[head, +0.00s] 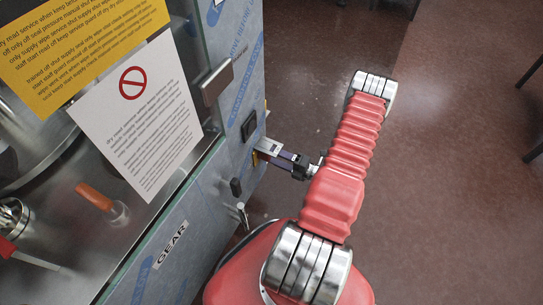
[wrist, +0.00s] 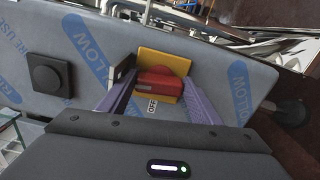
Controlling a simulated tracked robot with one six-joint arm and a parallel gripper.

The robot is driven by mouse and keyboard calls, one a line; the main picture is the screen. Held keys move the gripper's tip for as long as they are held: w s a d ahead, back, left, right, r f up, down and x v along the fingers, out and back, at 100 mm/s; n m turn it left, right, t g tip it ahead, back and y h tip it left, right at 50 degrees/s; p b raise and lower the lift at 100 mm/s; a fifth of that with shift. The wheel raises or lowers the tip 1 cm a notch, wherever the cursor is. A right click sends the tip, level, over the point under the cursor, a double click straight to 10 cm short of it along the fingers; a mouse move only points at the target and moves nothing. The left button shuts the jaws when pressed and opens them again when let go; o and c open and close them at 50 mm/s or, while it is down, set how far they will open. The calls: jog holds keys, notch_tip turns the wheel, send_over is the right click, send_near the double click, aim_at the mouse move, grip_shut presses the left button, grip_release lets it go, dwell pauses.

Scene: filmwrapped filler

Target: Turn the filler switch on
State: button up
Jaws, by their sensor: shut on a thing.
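The filler switch is a red knob (wrist: 155,80) on a yellow plate (wrist: 165,60), set on the film-wrapped panel (wrist: 215,60). A white label reading OFF (wrist: 153,104) sits just below the knob in the wrist view. My gripper (wrist: 158,82) has its purple fingers on either side of the knob and is shut on it. In the head view my gripper (head: 265,151) reaches the panel from the right, with a bit of yellow plate (head: 256,158) showing. The knob itself is hidden there. A dark block (wrist: 122,73) stands close by the left finger; its marking is unreadable.
A black square knob (wrist: 49,74) is left of the switch. In the head view, a silver handle (head: 217,83), a black knob (head: 249,125), a small dark fitting (head: 236,187) and a key-like part (head: 242,213) project from the machine.

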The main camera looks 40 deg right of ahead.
jog(key=shift+d+f+m, duration=0.1)
jog(key=shift+d+m, duration=0.05)
jog(key=shift+m, duration=0.45)
jog(key=o, duration=0.7)
jog(key=shift+f, duration=0.1)
jog(key=o, duration=0.3)
jog(key=shift+o, duration=0.4)
jog(key=shift+a, duration=0.2)
